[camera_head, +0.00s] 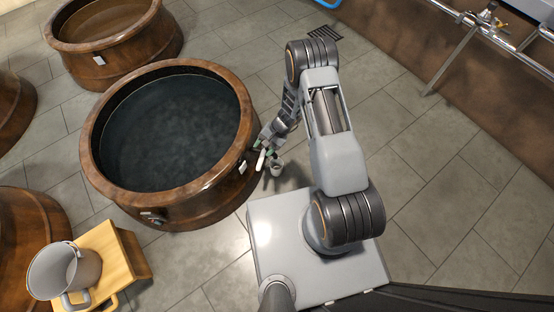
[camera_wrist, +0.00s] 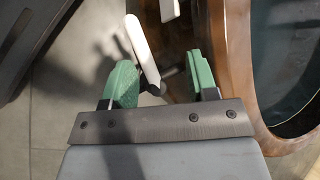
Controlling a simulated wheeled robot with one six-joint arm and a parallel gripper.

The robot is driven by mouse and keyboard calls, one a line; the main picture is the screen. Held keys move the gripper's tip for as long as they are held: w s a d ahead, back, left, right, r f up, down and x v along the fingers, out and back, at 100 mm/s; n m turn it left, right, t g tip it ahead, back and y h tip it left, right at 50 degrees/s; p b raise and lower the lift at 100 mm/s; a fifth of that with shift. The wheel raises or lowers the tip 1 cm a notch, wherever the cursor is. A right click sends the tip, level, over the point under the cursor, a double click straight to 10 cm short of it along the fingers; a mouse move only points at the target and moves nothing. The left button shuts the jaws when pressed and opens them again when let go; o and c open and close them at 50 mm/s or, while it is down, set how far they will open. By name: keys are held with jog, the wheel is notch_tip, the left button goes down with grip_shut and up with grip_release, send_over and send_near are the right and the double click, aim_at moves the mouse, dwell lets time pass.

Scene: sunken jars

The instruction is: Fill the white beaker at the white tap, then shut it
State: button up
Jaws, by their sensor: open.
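My gripper (camera_head: 264,149) is open at the right outer wall of the large dark-water jar. Its green fingertips also show in the wrist view (camera_wrist: 160,82), apart, with a slim white lever (camera_wrist: 141,46) between them. The lever looks like the white tap's handle; I cannot tell whether either finger touches it. In the head view the white lever (camera_head: 261,161) hangs just below the fingertips. A small pale beaker (camera_head: 277,169) is right beside it, low by the jar's wall. Its contents are too small to tell, and I see no water stream.
The brown jar (camera_head: 95,160) holds dark water and has another tap (camera_head: 154,218) at its front. A large pale jug (camera_head: 64,268) stands on a wooden stool (camera_head: 130,262) at lower left. Other jars stand at left. Pipes (camera_head: 455,55) run at upper right. Tiled floor is clear right of my arm.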

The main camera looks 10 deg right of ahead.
aim_at(262, 161)
jog(key=f+b, duration=0.1)
jog(key=f, duration=0.2)
jog(key=s+a+f+n+b, duration=0.1)
jog(key=f+b, duration=0.1)
jog(key=f, duration=0.1)
jog(key=s+a+f+n+h+b, duration=0.1)
jog(key=f+b, duration=0.1)
jog(key=shift+s+a+f, duration=0.1)
jog(key=shift+f, duration=0.3)
jog(key=shift+r+p, duration=0.3)
jog(key=shift+r, duration=0.05)
jog(key=shift+c, duration=0.7)
jog(key=c, duration=0.8)
jog(key=shift+f, duration=0.25)
jog(key=shift+r+n, duration=0.15)
jog(key=shift+n, duration=0.35)
jog(key=d+n+g, duration=0.1)
jog(key=n, duration=0.1)
jog(key=s+d+n+g+h+p, duration=0.1)
jog(key=n, duration=0.1)
jog(key=shift+d+f+h, duration=0.2)
jog(key=shift+d+h, duration=0.1)
jog(key=shift+d, duration=0.1)
jog(key=shift+g, duration=0.3)
jog(key=shift+s, duration=0.1)
